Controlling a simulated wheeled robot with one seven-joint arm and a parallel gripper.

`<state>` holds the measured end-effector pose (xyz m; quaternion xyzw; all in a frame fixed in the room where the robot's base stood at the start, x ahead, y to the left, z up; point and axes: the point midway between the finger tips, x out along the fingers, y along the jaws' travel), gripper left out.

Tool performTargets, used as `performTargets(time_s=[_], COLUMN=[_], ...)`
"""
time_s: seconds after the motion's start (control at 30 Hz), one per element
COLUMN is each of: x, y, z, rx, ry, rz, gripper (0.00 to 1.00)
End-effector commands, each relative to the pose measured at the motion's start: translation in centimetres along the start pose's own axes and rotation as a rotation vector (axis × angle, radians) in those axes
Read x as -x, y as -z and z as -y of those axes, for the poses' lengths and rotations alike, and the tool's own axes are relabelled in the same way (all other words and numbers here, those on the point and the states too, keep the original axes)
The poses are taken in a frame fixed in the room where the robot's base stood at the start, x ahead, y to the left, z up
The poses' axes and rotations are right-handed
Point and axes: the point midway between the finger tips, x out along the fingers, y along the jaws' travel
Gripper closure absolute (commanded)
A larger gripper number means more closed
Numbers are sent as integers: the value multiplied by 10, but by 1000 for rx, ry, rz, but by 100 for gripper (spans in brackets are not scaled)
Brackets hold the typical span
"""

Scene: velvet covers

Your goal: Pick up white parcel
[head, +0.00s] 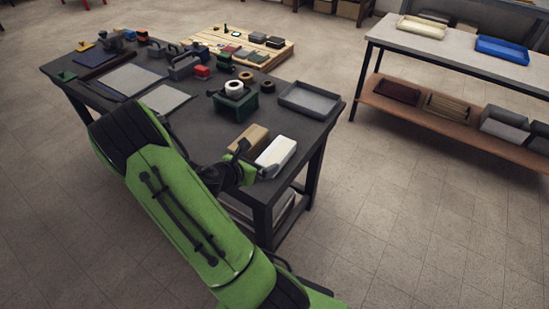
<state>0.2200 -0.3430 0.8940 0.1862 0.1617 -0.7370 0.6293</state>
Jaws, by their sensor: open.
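The white parcel (276,152) is a small white box lying near the front right corner of the dark table (205,130). My gripper (258,160) is at the parcel's near left end, low over the table. Its fingers look open around or beside that end; I cannot tell whether they touch it. The green arm and the dark wrist hide part of the gripper and of the table edge. A brown box (250,138) lies close to the left of the parcel, just behind the gripper.
A grey tray (309,100) and a green box (236,105) with tape rolls stand behind the parcel. Several tools crowd the table's far left. A wooden pallet (228,46) and a pale bench (455,49) stand beyond. The floor to the right is clear.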

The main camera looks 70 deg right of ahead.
Motion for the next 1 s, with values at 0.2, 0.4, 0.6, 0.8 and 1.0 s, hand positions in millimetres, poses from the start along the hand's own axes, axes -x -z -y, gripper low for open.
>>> performTargets(time_s=[0.2, 0.4, 0.6, 0.8, 1.0], x=[-46, -75, -102, -102, -101], y=[1, 0, -1, -2, -2], z=[0, -1, -3, -3, -3], rx=[-4, -7, -4, -2, -2], ry=[2, 3, 0, -1, 0], rz=[0, 1, 0, -1, -1], gripper=[0, 0, 0, 0, 31])
